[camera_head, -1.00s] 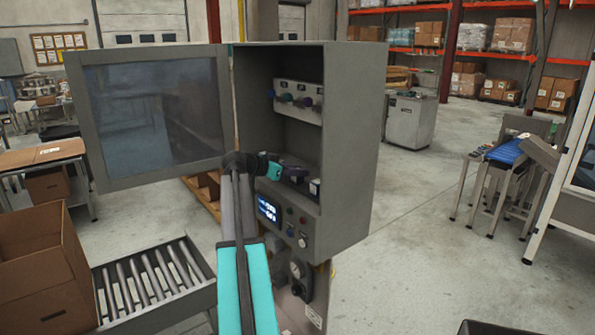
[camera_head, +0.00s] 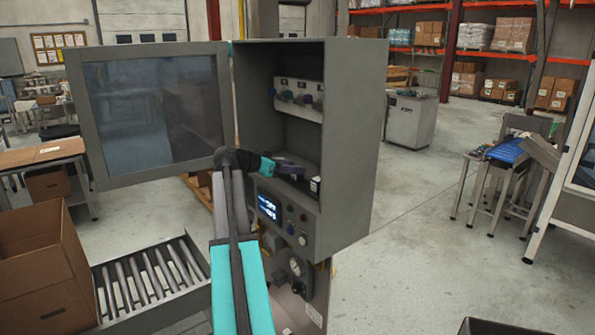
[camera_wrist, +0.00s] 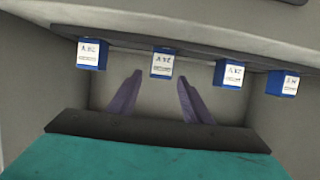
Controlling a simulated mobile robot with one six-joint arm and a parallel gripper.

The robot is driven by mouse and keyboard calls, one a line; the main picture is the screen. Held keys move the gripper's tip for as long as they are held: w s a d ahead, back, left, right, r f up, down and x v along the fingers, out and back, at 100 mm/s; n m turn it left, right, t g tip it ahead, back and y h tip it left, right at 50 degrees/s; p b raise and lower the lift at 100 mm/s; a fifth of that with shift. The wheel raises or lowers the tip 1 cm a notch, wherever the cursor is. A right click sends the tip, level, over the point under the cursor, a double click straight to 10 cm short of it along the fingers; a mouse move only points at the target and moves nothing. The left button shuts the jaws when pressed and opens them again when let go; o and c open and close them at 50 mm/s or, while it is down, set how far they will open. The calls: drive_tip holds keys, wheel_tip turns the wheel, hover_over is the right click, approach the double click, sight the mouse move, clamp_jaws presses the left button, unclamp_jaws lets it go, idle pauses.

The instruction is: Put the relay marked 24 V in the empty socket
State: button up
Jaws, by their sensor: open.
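In the wrist view several blue relays with white labels stand in a row: one at the left (camera_wrist: 91,54), one near the middle (camera_wrist: 161,63), one right of it (camera_wrist: 230,73) and one far right (camera_wrist: 284,83). Their labels appear upside down and are too small to read surely. My gripper (camera_wrist: 160,77) is open and empty, its purple fingers pointing at the middle relay without closing on it. In the head view my gripper (camera_head: 300,168) is inside the open cabinet, at its lower shelf. One white-faced relay (camera_head: 315,185) shows right of it. I cannot make out the empty socket.
The grey cabinet (camera_head: 352,140) has its windowed door (camera_head: 150,178) swung open to the left. An upper panel (camera_head: 312,111) carries several coloured knob-like parts. A lit display (camera_head: 268,207) sits below the shelf. A roller conveyor (camera_head: 160,310) and a cardboard box (camera_head: 40,265) stand at left.

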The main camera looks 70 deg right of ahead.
drive_tip(key=b+v, duration=0.2)
drive_tip(key=v, duration=0.7)
drive_tip(key=shift+w+a, duration=0.1)
idle(0.5)
